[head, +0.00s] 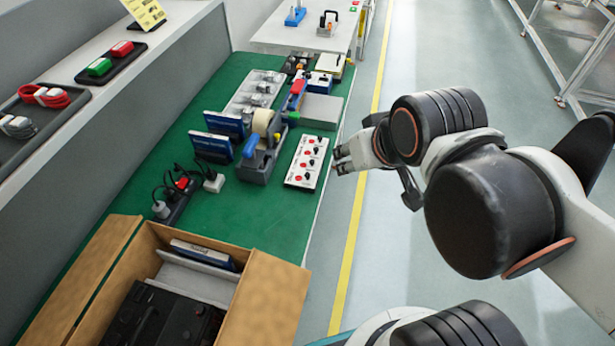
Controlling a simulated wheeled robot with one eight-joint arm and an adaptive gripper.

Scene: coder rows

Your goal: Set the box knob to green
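A white box (307,162) with several small red and black controls on its top lies on the green mat, near the mat's right edge. The controls are too small to tell which one is the knob, how it is turned, or where a green mark is. My gripper (339,161) is just right of the box, at about the mat's edge, pointing left towards it. Its two fingertips look apart, with nothing between them. Whether a finger touches the box cannot be told from this view.
The green mat (235,207) holds a tape dispenser (262,150) left of the box and a grey case (321,108) behind it. A power strip (178,196) lies further left. An open cardboard box (269,297) stands in front. The aisle floor right of the table is clear.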

